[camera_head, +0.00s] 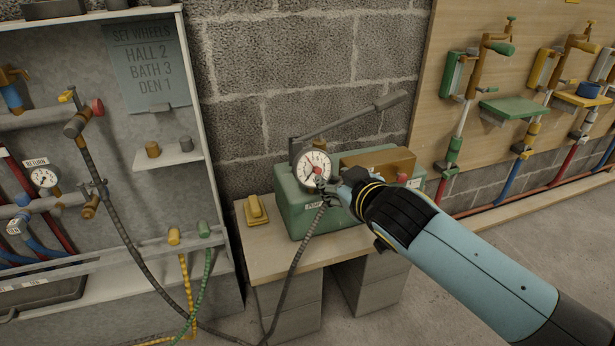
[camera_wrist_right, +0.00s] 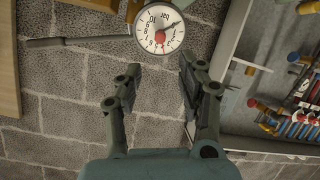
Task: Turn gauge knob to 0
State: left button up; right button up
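A round gauge (camera_head: 313,164) with a white dial stands on the front of a green pump box (camera_head: 297,207). It also shows in the right wrist view (camera_wrist_right: 158,30), rotated, with numbers, a dark needle and a small red knob (camera_wrist_right: 161,37) on its face. The needle's exact reading is too small to tell. My right gripper (camera_head: 334,190) is just right of and below the gauge in the head view. In the right wrist view my right gripper (camera_wrist_right: 160,68) is open and empty, with the dial beyond its fingertips. My left gripper is not in view.
A grey lever (camera_head: 362,115) rises behind the gauge. A dark hose (camera_head: 298,258) hangs below it. A yellow block (camera_head: 256,210) sits on the bench (camera_head: 262,265) at left. A rack (camera_head: 120,262) with another gauge (camera_head: 44,177) stands further left, a pipe board (camera_head: 440,65) at right.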

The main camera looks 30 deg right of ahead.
aim_at(319, 171)
jog(key=b+x, duration=0.2)
jog(key=x, duration=0.7)
jog(key=shift+f, duration=0.2)
jog(key=shift+w+f, duration=0.1)
jog(key=shift+w, duration=0.15)
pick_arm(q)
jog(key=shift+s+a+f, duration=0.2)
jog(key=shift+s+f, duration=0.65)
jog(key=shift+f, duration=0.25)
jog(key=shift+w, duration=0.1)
pick_arm(e)
jog(key=shift+c, duration=0.4)
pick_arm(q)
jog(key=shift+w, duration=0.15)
pick_arm(e)
grip_shut()
